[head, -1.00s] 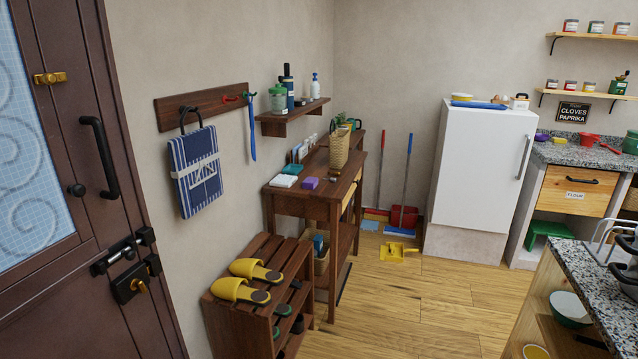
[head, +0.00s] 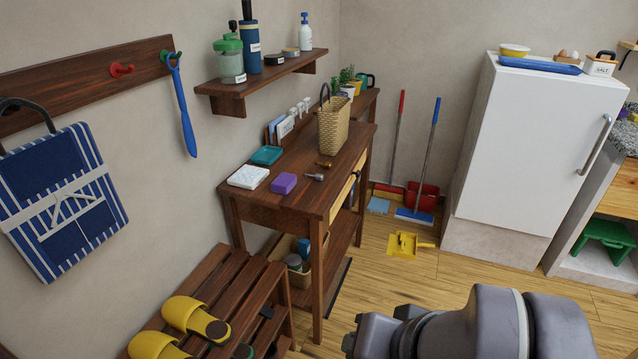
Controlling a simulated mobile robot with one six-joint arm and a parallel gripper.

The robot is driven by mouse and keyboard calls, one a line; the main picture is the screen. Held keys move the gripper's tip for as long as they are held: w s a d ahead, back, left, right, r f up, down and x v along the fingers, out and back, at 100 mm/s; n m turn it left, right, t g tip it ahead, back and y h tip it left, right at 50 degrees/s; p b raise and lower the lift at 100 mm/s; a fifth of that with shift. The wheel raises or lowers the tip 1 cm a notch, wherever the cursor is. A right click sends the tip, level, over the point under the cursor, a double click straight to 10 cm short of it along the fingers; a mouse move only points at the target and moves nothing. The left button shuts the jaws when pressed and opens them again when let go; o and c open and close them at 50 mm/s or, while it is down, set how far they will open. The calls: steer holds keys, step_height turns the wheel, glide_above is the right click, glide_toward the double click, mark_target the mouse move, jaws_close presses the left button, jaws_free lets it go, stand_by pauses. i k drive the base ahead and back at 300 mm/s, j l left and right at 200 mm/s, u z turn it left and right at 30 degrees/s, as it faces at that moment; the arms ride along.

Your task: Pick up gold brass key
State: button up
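A small gold-brown item (head: 325,164) lies on the dark wooden table beside the woven basket. A second small item (head: 314,177), greyish with a brownish end, lies just in front of it. Both are too small for me to tell surely which is the gold brass key. Grey links of my arm show at the bottom right, low in front of the table and fridge. The fingers of my gripper do not show, and nothing held can be seen.

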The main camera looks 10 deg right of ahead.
mark_target(326, 165)
steer(key=i+l+u, duration=0.35)
steer(key=i+l, duration=0.15)
steer(key=i+l+u, duration=0.35)
steer(key=i+l, duration=0.3)
steer(key=i+l+u, duration=0.4)
steer(key=l, duration=0.35)
steer(key=i+l+u, duration=0.15)
steer(key=l, duration=0.3)
steer(key=i+l+u, duration=0.2)
steer(key=l, duration=0.3)
steer(key=i, duration=0.1)
